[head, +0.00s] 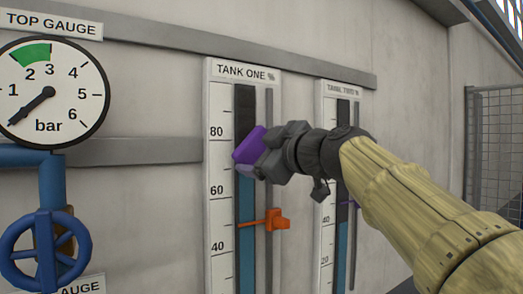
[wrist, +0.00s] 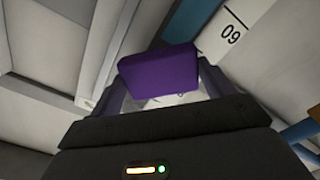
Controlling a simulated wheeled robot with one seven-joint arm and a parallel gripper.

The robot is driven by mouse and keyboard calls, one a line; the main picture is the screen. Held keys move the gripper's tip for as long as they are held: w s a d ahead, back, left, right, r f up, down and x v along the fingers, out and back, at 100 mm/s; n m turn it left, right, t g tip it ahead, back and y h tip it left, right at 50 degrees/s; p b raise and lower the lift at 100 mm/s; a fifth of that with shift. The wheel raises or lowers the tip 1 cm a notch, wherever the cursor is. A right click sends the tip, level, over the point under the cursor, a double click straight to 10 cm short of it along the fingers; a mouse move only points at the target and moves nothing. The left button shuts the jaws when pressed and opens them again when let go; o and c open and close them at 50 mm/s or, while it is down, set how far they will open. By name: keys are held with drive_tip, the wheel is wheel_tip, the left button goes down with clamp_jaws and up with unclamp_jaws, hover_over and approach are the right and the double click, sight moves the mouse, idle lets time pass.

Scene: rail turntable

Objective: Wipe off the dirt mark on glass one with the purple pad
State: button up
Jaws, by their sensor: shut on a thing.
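The purple pad (head: 249,145) is held in my gripper (head: 262,158) in front of the tank one gauge. In the wrist view the pad (wrist: 158,72) sits between the fingers of my gripper (wrist: 165,98), which is shut on it. Glass one (head: 245,105) is the dark vertical tube on the tank one board (head: 220,165), with blue liquid in its lower part. The pad and gripper cover part of the tube between about 60 and 80. I see no dirt mark; it may be hidden. I cannot tell whether the pad touches the glass.
An orange pointer (head: 277,220) sticks out on the tank one gauge below my gripper. The tank two gauge (head: 327,150) stands to the right, partly behind my arm. A round pressure gauge (head: 52,92) and a blue valve wheel (head: 43,250) are at left. A mesh fence (head: 495,140) is at right.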

sight(258, 133)
drive_tip(key=shift+x, duration=1.15)
idle(0.5)
drive_tip(key=shift+r, duration=0.1)
drive_tip(key=shift+r+p, duration=0.9)
drive_tip(key=shift+r, duration=0.25)
drive_tip(key=shift+s+r, duration=0.15)
drive_tip(key=shift+r, duration=0.25)
drive_tip(key=shift+d, duration=0.1)
drive_tip(key=shift+r+p, duration=1.25)
drive_tip(key=shift+r, duration=0.35)
